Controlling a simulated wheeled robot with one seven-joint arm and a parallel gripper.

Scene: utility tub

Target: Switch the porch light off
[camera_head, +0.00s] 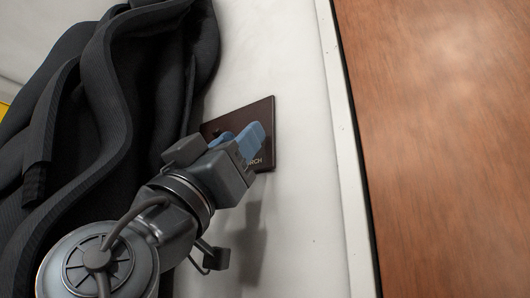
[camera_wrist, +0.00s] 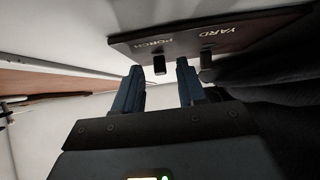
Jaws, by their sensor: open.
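A dark brown switch plate (camera_head: 262,112) is fixed to the white wall, partly behind my gripper (camera_head: 238,139); the end of its PORCH label shows. In the wrist view the plate (camera_wrist: 228,40) carries the words PORCH and YARD, each by a small dark toggle. The porch toggle (camera_wrist: 159,65) appears between the two blue fingertips of my gripper (camera_wrist: 159,70). The yard toggle (camera_wrist: 206,60) is just right of the right fingertip. My gripper is open, with nothing held. I cannot tell whether the fingers touch the plate or which way the porch toggle is set.
Dark ribbed cloth (camera_head: 125,70) hangs on the wall left of the plate, close to my arm; it also shows in the wrist view (camera_wrist: 280,85). A white frame edge (camera_head: 345,150) and a brown wooden panel (camera_head: 450,150) are at right. The wall between is bare.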

